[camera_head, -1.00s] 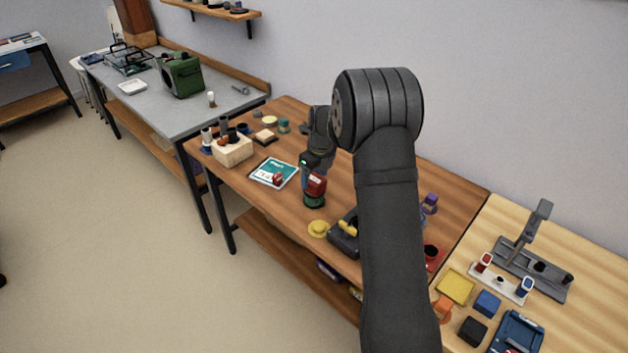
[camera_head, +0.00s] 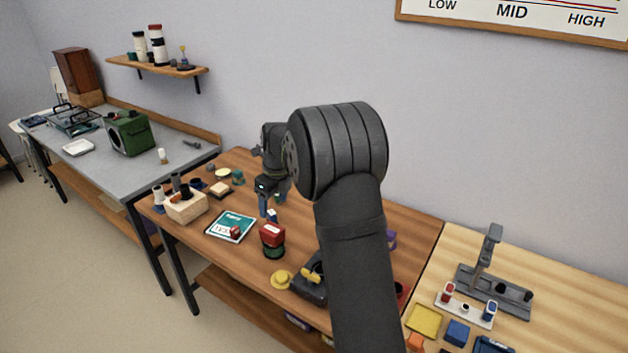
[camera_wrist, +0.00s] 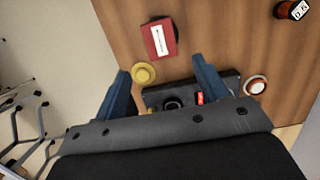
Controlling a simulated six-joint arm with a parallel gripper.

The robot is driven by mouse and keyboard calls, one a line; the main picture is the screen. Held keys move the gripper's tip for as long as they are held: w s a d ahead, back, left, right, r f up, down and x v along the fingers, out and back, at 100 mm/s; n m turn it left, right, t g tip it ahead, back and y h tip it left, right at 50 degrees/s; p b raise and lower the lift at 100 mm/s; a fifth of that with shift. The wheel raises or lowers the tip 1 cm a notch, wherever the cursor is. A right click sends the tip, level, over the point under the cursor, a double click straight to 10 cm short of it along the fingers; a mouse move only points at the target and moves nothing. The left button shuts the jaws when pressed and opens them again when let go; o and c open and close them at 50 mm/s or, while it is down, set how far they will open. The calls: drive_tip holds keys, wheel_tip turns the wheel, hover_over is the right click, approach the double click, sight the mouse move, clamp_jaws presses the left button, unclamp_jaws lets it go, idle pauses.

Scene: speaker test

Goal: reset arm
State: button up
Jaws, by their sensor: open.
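My gripper (camera_head: 268,208) is over the wooden table (camera_head: 330,215), behind the red block in the head view. Its blue fingers are spread apart and empty in the wrist view (camera_wrist: 163,82). The red block (camera_head: 272,234) sits on a dark green round base (camera_head: 274,252), apart from the fingers. My dark upper arm covers the middle of the table in the head view. The wrist view shows a red box with a white label (camera_wrist: 160,38), a yellow round piece (camera_wrist: 144,73) and a black device with a red light (camera_wrist: 156,94) below and between the fingers.
A teal booklet (camera_head: 238,220) lies left of the red block. A wooden holder (camera_head: 184,209) stands at the table's left end. A yellow knob-like piece (camera_head: 281,281) and a black device (camera_head: 309,291) are near the front edge. A lighter table (camera_head: 560,300) adjoins at right.

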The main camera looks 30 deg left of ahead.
sight(272, 229)
drive_tip(key=f, duration=0.4)
drive_tip(key=a+f, duration=0.1)
drive_tip(key=f, duration=0.6)
drive_tip(key=shift+a+f, duration=0.3)
drive_tip(key=shift+f, duration=0.05)
drive_tip(key=shift+a+r, duration=0.15)
drive_tip(key=shift+r, duration=1.7)
